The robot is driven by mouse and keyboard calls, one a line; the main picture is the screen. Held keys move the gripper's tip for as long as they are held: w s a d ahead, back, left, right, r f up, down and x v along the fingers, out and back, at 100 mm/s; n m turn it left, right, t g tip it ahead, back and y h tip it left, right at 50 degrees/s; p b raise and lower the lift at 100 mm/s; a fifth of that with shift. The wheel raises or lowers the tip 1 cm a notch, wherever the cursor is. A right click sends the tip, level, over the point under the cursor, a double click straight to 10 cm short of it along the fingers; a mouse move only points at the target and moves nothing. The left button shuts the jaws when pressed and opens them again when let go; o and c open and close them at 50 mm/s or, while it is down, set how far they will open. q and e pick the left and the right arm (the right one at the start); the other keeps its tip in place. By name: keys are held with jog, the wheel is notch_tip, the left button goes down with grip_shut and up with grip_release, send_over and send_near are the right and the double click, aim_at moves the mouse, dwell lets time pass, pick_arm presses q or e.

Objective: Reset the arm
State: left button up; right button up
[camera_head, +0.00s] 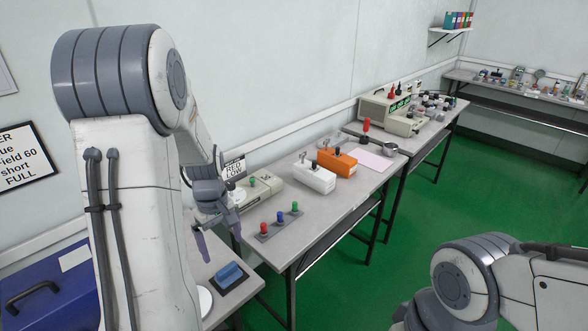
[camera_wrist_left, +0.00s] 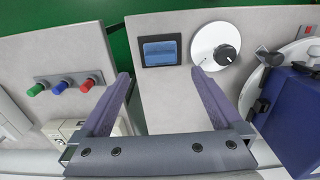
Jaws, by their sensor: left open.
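My left gripper (camera_head: 217,240) hangs over the near bench beside the wall, with its two purple fingers apart and nothing between them. In the left wrist view, the gripper (camera_wrist_left: 162,76) is open above a bare stretch of grey bench, below a blue block on a dark pad (camera_wrist_left: 160,51). My left arm (camera_head: 140,190) stands large on the left of the head view. Part of my right arm (camera_head: 470,280) shows at the lower right, over the green floor; its gripper is out of view.
A strip with red, blue and green knobs (camera_head: 280,222) lies on the middle bench. A beige tester (camera_head: 258,192), a white tester (camera_head: 314,179) and an orange tester (camera_head: 337,162) stand behind it. A white dial (camera_wrist_left: 215,46) and a blue case (camera_wrist_left: 292,125) are near my left gripper.

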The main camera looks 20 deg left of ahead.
aim_at(228, 270)
pick_arm(q)
notch_tip(228, 270, down, 12)
jog(key=shift+r+b, duration=0.25)
jog(key=shift+b, duration=0.25)
notch_tip(228, 270, up, 2)
jog(key=shift+r, duration=1)
